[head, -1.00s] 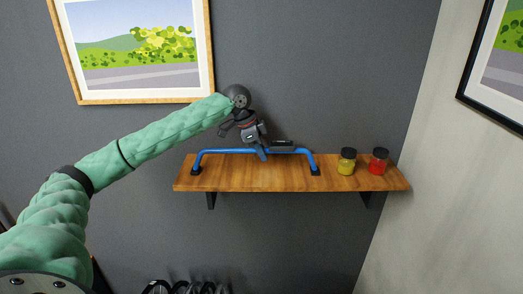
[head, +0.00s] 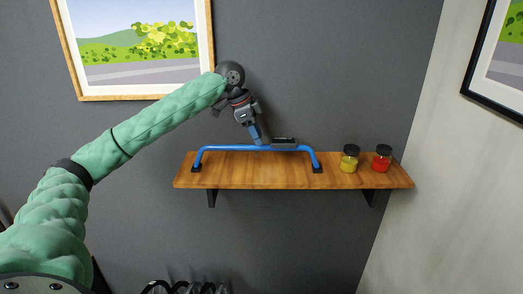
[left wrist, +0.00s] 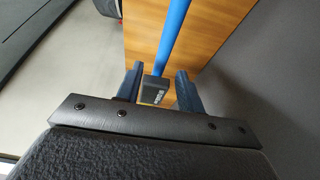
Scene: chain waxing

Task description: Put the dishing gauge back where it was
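The dishing gauge (head: 230,148) is a blue bar with bent legs and black feet, and a dark box sits at its middle. It stands upright on the wooden wall shelf (head: 250,178), left of the jars. My left gripper (head: 257,138) is just above the middle of the bar, beside the dark box. In the left wrist view, the gripper's fingers (left wrist: 160,88) are apart. The gauge's blue bar (left wrist: 173,35) and dark box (left wrist: 154,92) show between and beyond them, with gaps at the sides. My right gripper is not in view.
A yellow jar (head: 349,160) and a red jar (head: 382,160) with black lids stand on the shelf's right part. A framed picture (head: 135,45) hangs above left. The right wall (head: 440,190) is close to the shelf's right end.

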